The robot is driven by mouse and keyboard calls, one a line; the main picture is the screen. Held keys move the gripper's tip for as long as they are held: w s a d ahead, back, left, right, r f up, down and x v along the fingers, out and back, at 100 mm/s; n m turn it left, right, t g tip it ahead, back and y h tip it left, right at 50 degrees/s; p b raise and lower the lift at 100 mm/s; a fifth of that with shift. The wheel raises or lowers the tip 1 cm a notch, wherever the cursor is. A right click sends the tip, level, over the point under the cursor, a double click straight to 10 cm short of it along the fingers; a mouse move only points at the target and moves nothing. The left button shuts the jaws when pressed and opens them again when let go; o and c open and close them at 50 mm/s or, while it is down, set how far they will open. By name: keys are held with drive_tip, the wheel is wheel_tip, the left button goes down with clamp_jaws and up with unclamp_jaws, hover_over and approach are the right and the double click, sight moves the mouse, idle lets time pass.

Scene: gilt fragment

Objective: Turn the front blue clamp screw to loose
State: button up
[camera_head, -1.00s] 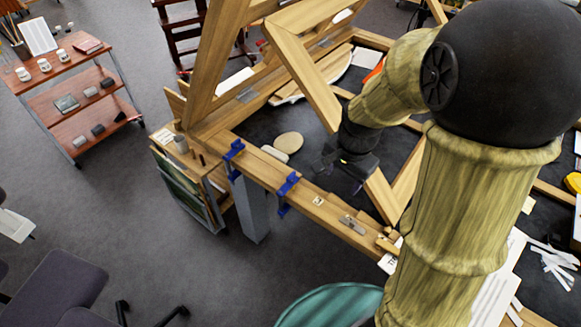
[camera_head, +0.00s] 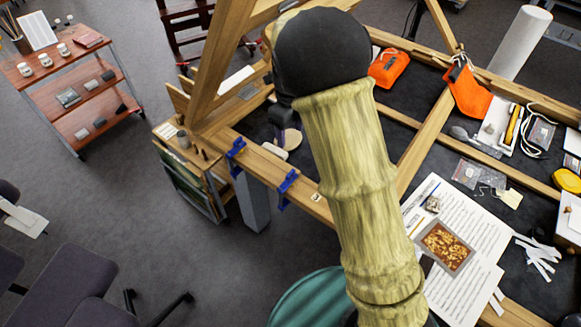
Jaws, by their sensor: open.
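Two blue clamps grip the wooden rail along the near edge of the frame. The nearer one (camera_head: 287,184) sits just left of my arm, with blue parts above and below the rail. The other blue clamp (camera_head: 236,149) is farther back along the same rail. The exact turn of their screws is too small to read. My gripper (camera_head: 285,118) shows as a dark shape beyond the rail, over the black panel, apart from both clamps. It is open; its fingertips are hard to make out beside my arm.
A pale round disc (camera_head: 290,139) and a pad (camera_head: 274,152) lie near my gripper. A slanted wooden beam (camera_head: 213,70) rises behind the clamps. Paper sheets (camera_head: 452,205) and a gilt fragment (camera_head: 447,246) lie right of my arm.

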sight(290, 172)
drive_tip(key=shift+f, duration=0.1)
wheel_tip(290, 172, down, 17)
drive_tip(key=p, duration=0.4)
drive_tip(key=shift+f, duration=0.15)
idle(0.4)
drive_tip(key=c, duration=1)
